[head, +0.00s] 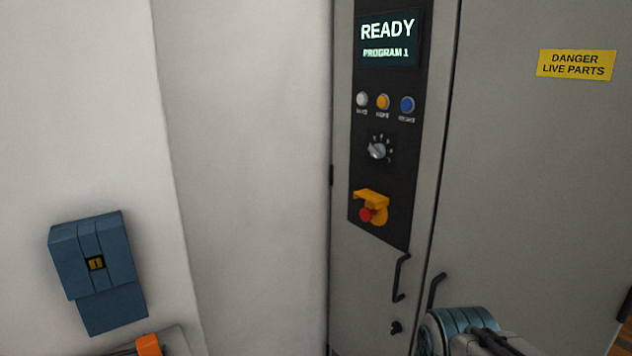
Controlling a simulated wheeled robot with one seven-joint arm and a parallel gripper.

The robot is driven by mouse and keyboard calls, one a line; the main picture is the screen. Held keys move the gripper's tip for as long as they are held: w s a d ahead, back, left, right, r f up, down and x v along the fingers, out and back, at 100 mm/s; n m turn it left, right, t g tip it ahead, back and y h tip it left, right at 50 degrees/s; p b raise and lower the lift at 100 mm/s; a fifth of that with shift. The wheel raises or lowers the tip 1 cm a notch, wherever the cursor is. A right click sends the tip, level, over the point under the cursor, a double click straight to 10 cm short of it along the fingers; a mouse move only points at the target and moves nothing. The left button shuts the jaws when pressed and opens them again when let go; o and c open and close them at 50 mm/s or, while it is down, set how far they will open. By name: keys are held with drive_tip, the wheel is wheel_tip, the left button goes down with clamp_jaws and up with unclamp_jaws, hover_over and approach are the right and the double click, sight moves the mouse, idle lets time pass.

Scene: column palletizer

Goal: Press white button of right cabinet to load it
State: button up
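The white button (362,99) is the leftmost of three round buttons in a row on the black control panel (363,190) of the grey cabinet (540,180). It sits below the display (388,40), which reads "READY" and "PROGRAM 1". A yellow-orange button (383,102) and a blue button (407,104) are to its right. Nothing touches or covers the white button. A teal and grey jointed part, apparently of my arm, shows at the bottom right in front of the cabinet. My gripper's fingers are not in view.
Below the buttons are a rotary knob (377,150) and a red stop button (367,214) under a yellow guard. Black door handles (400,278) stick out lower down. A blue box (97,262) is on the pale wall at left. The space before the panel is clear.

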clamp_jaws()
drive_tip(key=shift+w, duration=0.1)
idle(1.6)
